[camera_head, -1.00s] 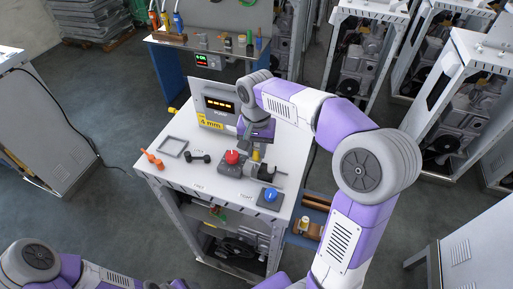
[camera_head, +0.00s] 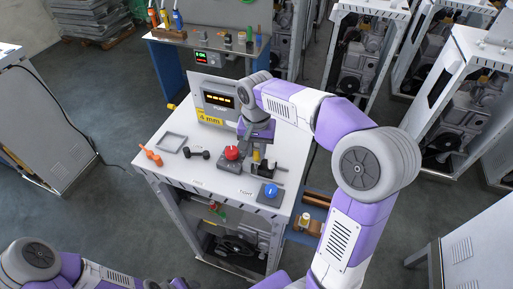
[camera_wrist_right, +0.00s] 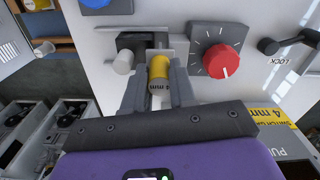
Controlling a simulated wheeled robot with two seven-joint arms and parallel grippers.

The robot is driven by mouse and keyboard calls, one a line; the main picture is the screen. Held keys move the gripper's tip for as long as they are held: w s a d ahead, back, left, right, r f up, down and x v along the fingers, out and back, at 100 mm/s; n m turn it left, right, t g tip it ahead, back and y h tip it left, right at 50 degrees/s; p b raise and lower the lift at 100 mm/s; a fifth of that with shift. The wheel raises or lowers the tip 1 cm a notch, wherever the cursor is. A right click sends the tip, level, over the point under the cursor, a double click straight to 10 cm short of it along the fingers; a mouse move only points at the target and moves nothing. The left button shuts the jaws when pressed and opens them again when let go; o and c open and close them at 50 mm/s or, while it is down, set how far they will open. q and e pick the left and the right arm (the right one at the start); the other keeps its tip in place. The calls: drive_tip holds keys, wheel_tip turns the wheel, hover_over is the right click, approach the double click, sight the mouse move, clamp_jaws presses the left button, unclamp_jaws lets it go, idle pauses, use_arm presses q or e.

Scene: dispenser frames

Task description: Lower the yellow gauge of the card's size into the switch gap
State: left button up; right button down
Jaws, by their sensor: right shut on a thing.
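The yellow gauge (camera_wrist_right: 159,72), marked 4 mm, is between the fingers of my right gripper (camera_wrist_right: 159,92) in the right wrist view. My right gripper is shut on it. In the head view the gauge (camera_head: 256,155) shows as a small yellow spot below my right gripper (camera_head: 257,148), over the switch. The switch (camera_wrist_right: 132,42) is a dark block with a grey knob and metal plates beside the gauge. The gap itself is hidden, so I cannot tell whether the gauge is in it. The yellow card (camera_head: 210,120) reads 4 mm. My left gripper is out of view.
A red dial (camera_wrist_right: 222,60) sits close beside the switch. A blue button (camera_head: 270,191), a black handle (camera_head: 196,153), an orange handle (camera_head: 151,155) and a grey frame (camera_head: 172,142) are on the white panel top (camera_head: 215,195). A display (camera_head: 217,99) stands behind.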

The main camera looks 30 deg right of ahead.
drive_tip(key=shift+f+b, duration=0.5)
drive_tip(key=shift+f, duration=0.3)
drive_tip(key=c, duration=0.8)
unclamp_jaws()
drive_tip(key=shift+c, duration=0.2)
drive_tip(key=shift+r, duration=0.1)
wheel_tip(320, 180, up, 7)
drive_tip(key=shift+r, duration=0.2)
